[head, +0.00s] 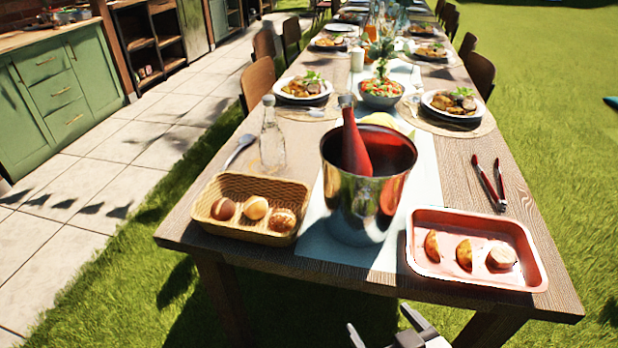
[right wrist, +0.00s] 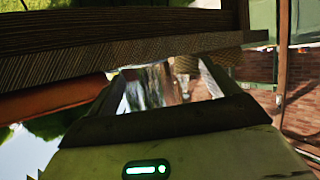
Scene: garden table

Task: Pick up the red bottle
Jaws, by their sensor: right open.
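The red bottle (head: 356,150) leans slightly inside a shiny metal bucket (head: 345,200) near the front of the table; its neck and shoulder stand above the rim, and its lower part is hidden. My right gripper (head: 386,328) is open and empty at the bottom of the head view, in front of the table's near edge and apart from the bottle. In the right wrist view the bottle cannot be made out; the table's wooden edge (right wrist: 150,62) crosses the top. My left gripper is not in view.
A woven basket (head: 213,228) with rolls stands left of the bucket, with a clear glass bottle (head: 272,140) behind it. A red tray (head: 425,262) with food and red-handled tongs (head: 488,183) lie to the right. Plates and a salad bowl (head: 380,100) stand farther back.

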